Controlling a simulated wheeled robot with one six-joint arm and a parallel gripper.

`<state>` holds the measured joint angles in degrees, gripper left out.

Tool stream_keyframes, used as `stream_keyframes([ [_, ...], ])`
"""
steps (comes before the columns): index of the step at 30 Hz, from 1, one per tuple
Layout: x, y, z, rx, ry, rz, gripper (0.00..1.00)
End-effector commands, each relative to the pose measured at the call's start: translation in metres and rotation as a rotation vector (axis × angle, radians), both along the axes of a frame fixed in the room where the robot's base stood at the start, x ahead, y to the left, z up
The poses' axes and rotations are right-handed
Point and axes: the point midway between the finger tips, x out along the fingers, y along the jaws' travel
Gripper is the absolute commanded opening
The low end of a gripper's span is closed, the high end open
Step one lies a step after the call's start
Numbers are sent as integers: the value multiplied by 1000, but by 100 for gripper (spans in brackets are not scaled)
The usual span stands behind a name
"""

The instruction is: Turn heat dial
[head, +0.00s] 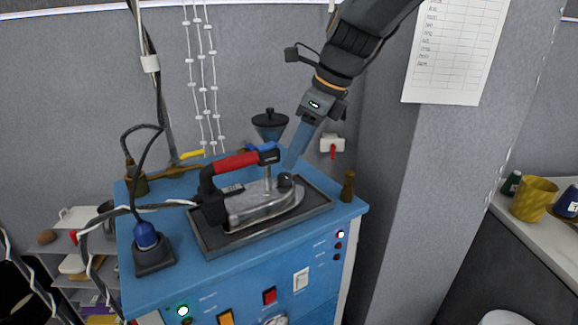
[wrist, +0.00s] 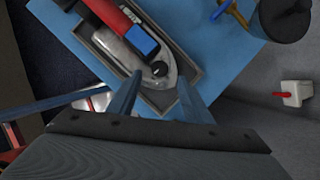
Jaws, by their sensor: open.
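An iron (head: 262,206) with a red and blue handle rests on a dark-rimmed tray (head: 318,206) on the blue cabinet. A small dark round knob (head: 284,180), which looks like the heat dial, sits near the iron's nose. The knob also shows in the wrist view (wrist: 159,69), on the silver soleplate body. My gripper (head: 291,165) comes down from the upper right, close to the knob. In the wrist view my gripper (wrist: 159,80) is open, with one finger to each side of the knob. I cannot tell whether the fingers touch it.
The blue cabinet (head: 240,275) has lit buttons and switches on its front. A black-topped funnel-shaped container (head: 269,122) stands behind the iron. A brown bottle (head: 348,186) stands at the right corner. A blue plug with cable (head: 146,236) is at the left.

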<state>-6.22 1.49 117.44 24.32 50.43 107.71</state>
Motion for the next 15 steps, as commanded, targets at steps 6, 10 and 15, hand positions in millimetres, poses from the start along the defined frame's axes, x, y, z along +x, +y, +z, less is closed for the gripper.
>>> stream_keyframes([
  [6,5,11,-32,-2,4,1,46],
  [10,8,16,-46,-2,2,1,46],
  [15,10,18,-54,-3,1,0,46],
])
